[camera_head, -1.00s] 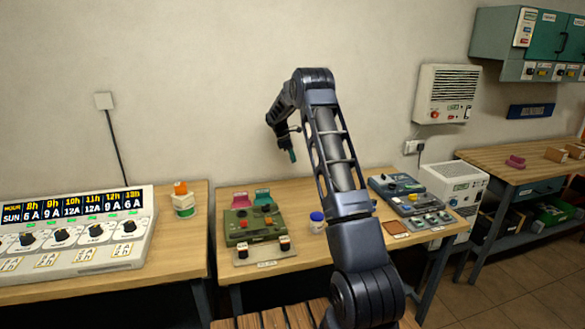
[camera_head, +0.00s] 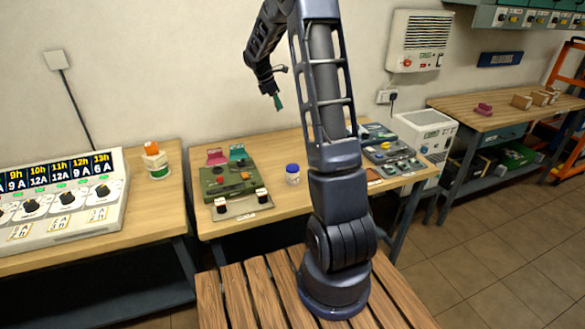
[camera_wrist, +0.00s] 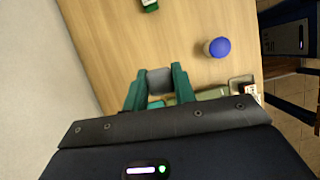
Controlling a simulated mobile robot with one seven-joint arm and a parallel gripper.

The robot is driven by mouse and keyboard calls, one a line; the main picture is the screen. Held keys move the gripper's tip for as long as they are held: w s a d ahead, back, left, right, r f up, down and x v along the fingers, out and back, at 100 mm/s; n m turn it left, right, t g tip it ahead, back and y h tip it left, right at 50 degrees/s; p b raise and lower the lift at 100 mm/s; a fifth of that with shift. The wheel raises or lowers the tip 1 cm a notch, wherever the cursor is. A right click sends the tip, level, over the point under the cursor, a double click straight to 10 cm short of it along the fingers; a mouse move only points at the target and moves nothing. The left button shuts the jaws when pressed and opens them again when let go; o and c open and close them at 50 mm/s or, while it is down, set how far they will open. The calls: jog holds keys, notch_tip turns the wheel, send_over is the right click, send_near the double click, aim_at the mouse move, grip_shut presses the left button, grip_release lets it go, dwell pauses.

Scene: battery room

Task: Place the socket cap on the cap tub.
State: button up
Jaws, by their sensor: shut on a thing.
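My gripper (camera_head: 277,101) hangs in the air above the back of the middle bench in the head view. In the wrist view its green fingers (camera_wrist: 158,83) are shut on a small grey piece, which looks like the socket cap (camera_wrist: 159,80). The cap is too small to make out in the head view. A small white tub with a blue lid (camera_head: 292,174) stands upright on the bench; it also shows in the wrist view (camera_wrist: 217,47), ahead and right of the fingers, apart from them. I cannot tell for certain that it is the cap tub.
A green control box (camera_head: 229,182) stands left of the blue-lidded tub. Grey devices (camera_head: 384,147) stand at the right. Bare wood surrounds the blue-lidded tub.

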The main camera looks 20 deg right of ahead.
jog(key=r, duration=0.2)
send_over(297, 166)
jog(key=a, duration=0.2)
jog(key=shift+n, duration=0.4)
notch_tip(297, 166, down, 20)
jog(key=shift+f, duration=0.25)
jog(key=shift+f, duration=0.15)
jog(key=o, duration=0.9)
jog(key=shift+o, duration=0.2)
